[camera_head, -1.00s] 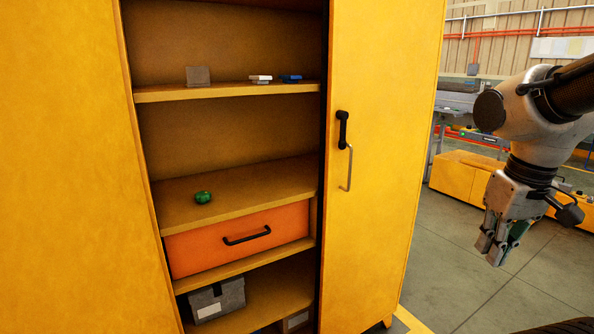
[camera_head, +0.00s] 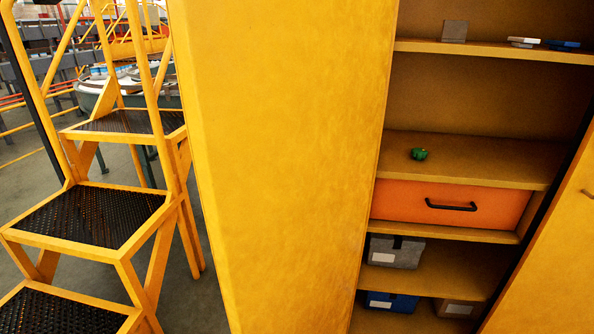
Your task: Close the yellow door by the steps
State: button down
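The yellow door by the steps (camera_head: 285,150) stands wide open at the left of the cabinet, its broad flat face filling the middle of the head view. No handle shows on the face I see. The yellow steps (camera_head: 85,240) with black mesh treads stand to the left of the door. The cabinet's other yellow door (camera_head: 560,250) shows only in part at the right edge. My gripper is outside the picture.
The open cabinet shelves (camera_head: 450,148) hold a green object (camera_head: 418,154), an orange drawer (camera_head: 455,204) with a black handle, a grey box (camera_head: 395,251), a blue box (camera_head: 392,301) and small items on top. Grey floor shows between steps and door.

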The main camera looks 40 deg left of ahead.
aim_at(282, 100)
jog(key=k+j, duration=1.1)
jog(key=j, duration=0.7)
jog(key=k+j, duration=0.1)
jog(key=j, duration=0.65)
jog(key=j+u, duration=0.35)
jog(key=i+j, duration=0.05)
